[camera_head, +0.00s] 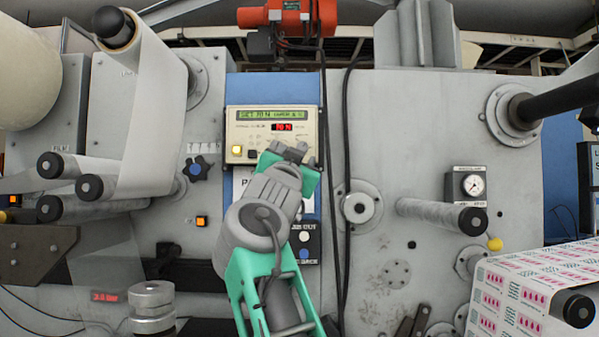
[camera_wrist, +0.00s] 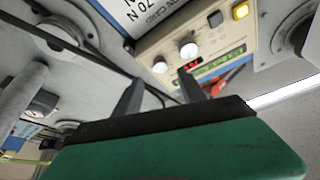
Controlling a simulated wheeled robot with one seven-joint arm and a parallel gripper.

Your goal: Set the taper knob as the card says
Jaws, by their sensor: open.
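The beige control panel (camera_head: 232,120) has a green display reading "SET 70 N TAPER" with an unclear number, and a red display reading 70 N. In the wrist view the panel shows two white knobs, one (camera_wrist: 188,50) near the displays and one (camera_wrist: 157,66) beside it. I cannot read which is the taper knob. The card (camera_wrist: 150,20) is partly in view with "70 N" on it; in the head view my arm covers most of it. My gripper (camera_head: 289,152) is open and empty in front of the panel's lower right; its fingers (camera_wrist: 160,92) are apart from the knobs.
A lit yellow button (camera_head: 236,150) is at the panel's lower left. Black cables (camera_head: 347,130) hang just right of the panel. A dark star handle (camera_head: 196,169) is to the left. A roller (camera_head: 440,214) and a dial gauge (camera_head: 472,185) stand to the right.

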